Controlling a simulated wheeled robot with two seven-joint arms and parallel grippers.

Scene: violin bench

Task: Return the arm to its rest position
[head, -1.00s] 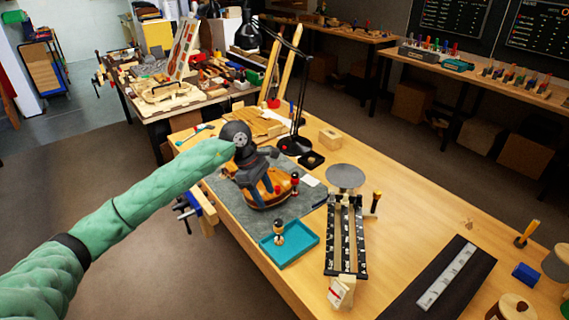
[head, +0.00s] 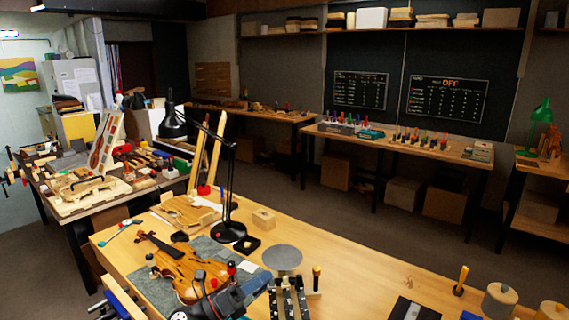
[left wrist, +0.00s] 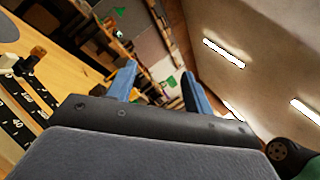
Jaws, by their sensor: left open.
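My left gripper (head: 236,298) shows at the bottom edge of the head view, in front of the lower end of the violin (head: 178,262). Its two blue fingers also show in the left wrist view (left wrist: 160,78), spread apart with nothing between them. The rest of my left arm is outside the head view. The violin lies on a grey mat (head: 152,290) on the wooden bench (head: 345,262), its lower body partly hidden by the gripper. My right gripper is in neither view.
A black desk lamp (head: 228,232) stands behind the violin. Jars (head: 499,300) stand at the right. The bench's middle right is mostly clear.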

